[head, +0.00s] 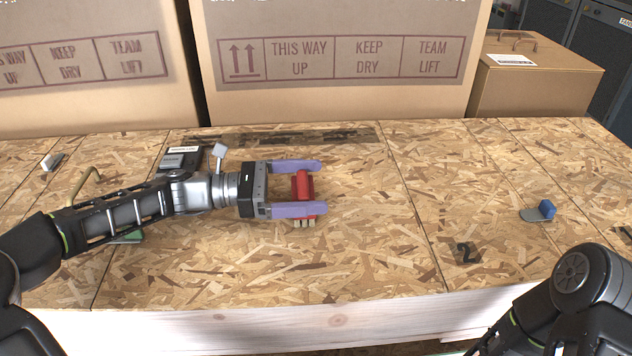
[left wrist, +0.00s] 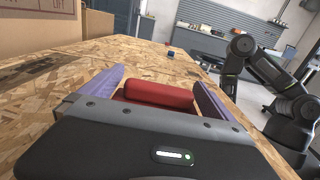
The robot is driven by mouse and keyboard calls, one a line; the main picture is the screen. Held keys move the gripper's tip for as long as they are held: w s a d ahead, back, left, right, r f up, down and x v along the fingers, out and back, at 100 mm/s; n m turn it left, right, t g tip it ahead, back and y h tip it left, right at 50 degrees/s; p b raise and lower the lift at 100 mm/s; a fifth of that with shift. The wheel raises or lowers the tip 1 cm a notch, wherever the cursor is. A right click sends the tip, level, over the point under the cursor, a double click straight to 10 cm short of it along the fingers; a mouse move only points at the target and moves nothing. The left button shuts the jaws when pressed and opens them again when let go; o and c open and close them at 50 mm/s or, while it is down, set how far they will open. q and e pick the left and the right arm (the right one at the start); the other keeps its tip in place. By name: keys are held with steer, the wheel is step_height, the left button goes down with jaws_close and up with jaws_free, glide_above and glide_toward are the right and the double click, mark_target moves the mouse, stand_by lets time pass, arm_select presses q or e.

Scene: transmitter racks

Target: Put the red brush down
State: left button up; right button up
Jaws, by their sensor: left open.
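The red brush (head: 304,187) lies on the wooden board in the middle of the head view, with pale bristles showing at its near end. My left gripper (head: 318,188) reaches in from the left and is open. Its two purple fingers stand on the far and near sides of the brush, and the near finger hides part of it. In the left wrist view the red brush (left wrist: 158,95) lies between the spread fingers. I cannot tell whether either finger touches it. My right arm shows at the lower right, but its gripper is out of view.
Large cardboard boxes (head: 335,95) stand along the back of the board. A blue-handled tool (head: 546,209) lies at the right. A dark device (head: 181,158) and a brass-coloured handle (head: 84,184) lie near my left arm.

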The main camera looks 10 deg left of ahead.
arm_select(q)
steer(key=p+v, duration=0.4)
steer(key=v, duration=0.5)
steer(key=shift+a+r, duration=0.15)
steer(key=shift+a, duration=0.15)
steer(key=shift+s+a, duration=0.25)
steer(key=shift+a, duration=0.25)
steer(key=shift+c, duration=0.2)
